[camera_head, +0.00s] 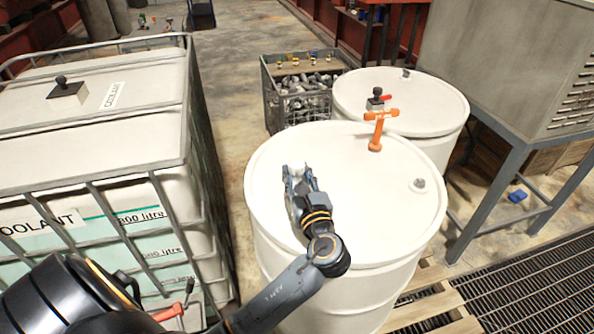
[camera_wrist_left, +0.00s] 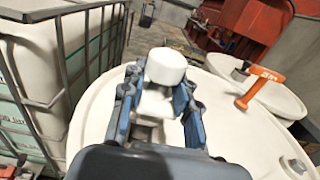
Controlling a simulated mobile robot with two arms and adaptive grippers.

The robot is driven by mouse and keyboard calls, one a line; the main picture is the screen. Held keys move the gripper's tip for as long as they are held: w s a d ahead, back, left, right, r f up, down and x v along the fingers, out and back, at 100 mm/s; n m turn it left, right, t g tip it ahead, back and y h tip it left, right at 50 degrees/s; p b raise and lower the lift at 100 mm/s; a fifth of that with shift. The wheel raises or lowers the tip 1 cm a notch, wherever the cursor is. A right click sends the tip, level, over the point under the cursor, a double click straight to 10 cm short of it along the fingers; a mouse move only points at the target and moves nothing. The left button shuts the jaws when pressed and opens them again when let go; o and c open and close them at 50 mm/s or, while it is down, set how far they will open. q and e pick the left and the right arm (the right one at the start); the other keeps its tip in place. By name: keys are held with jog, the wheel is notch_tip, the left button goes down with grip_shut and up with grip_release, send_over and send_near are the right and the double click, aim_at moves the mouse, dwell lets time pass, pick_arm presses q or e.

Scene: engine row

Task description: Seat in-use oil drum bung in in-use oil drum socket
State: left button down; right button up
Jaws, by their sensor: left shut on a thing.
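My left gripper (camera_head: 294,174) is over the left part of the front white oil drum's top (camera_head: 345,200). In the left wrist view its blue-padded fingers (camera_wrist_left: 160,98) are shut on a white, round-headed plug, which looks like the bung (camera_wrist_left: 165,68). The bung sits upright between the fingers, and its lower end is hidden. I cannot tell how far it is above the drum top. An orange T-shaped fitting (camera_head: 378,130) stands at the drum's far side, and a small grey cap (camera_head: 420,183) is at its right. No open socket is clearly visible. My right gripper is not in view.
A caged coolant tank (camera_head: 90,150) is close on the left. A crate of parts (camera_head: 268,90) is behind. A grey cabinet on legs (camera_head: 510,60) is at right.

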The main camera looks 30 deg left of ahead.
pick_arm(q)
jog(key=shift+f, duration=0.6)
jog(key=shift+f+b, duration=0.25)
jog(key=shift+b, duration=0.15)
jog(key=shift+f+b, duration=0.35)
jog(key=shift+f, duration=0.45)
jog(key=shift+f+b, duration=0.5)
jog(key=shift+f, duration=1.15)
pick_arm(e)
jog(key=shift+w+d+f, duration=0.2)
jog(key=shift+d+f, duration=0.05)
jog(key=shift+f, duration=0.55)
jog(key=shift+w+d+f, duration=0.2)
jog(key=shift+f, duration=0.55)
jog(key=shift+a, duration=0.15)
